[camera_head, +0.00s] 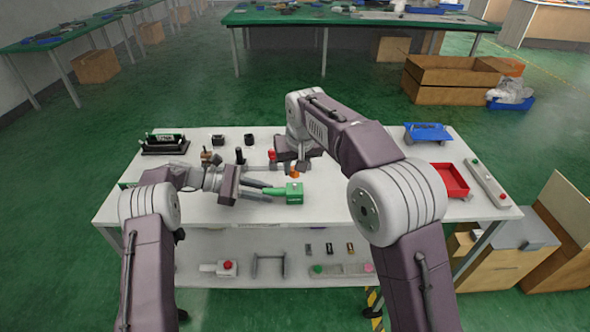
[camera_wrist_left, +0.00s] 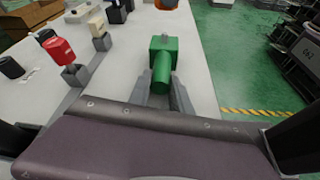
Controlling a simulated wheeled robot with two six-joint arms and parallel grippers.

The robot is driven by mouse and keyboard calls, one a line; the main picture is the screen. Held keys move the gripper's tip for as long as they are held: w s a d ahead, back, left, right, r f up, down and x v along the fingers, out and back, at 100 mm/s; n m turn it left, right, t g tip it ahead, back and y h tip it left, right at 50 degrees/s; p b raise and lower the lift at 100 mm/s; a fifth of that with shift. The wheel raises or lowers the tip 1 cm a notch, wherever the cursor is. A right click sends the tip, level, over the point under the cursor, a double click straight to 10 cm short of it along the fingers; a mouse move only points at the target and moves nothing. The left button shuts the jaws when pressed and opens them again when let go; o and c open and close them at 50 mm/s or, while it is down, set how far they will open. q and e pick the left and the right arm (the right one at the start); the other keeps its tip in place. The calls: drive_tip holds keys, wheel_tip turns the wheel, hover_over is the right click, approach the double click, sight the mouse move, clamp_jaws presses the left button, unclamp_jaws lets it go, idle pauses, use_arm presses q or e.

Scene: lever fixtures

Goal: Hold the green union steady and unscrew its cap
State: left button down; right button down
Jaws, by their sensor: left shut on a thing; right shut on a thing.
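The green union (camera_head: 294,193) lies along the table, with a blocky end on the right and a rounder green barrel toward my left gripper. It also shows in the left wrist view (camera_wrist_left: 163,60), where the grey fingers of my left gripper (camera_wrist_left: 163,90) sit on both sides of the barrel. My left gripper (camera_head: 262,191) is shut on the union. My right gripper (camera_head: 297,165) is just behind the union and seems shut on a small orange piece (camera_head: 295,172). Its fingertips are small and partly hidden by its arm. I cannot tell whether the orange piece is the cap.
Behind the union stand a red-topped fixture (camera_wrist_left: 58,50) and a black knob (camera_wrist_left: 12,68). A red tray (camera_head: 451,181) and a blue tray (camera_head: 427,132) are on the right. Bare white tabletop (camera_head: 325,205) lies right of the union.

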use_arm(q)
drive_tip(key=c, duration=1.1)
unclamp_jaws()
drive_tip(key=shift+a, duration=0.1)
drive_tip(key=v, duration=1.1)
drive_tip(key=shift+a+r, duration=0.2)
drive_tip(key=shift+a, duration=0.15)
drive_tip(key=shift+s+f, duration=0.1)
use_arm(e)
drive_tip(key=shift+f, duration=0.1)
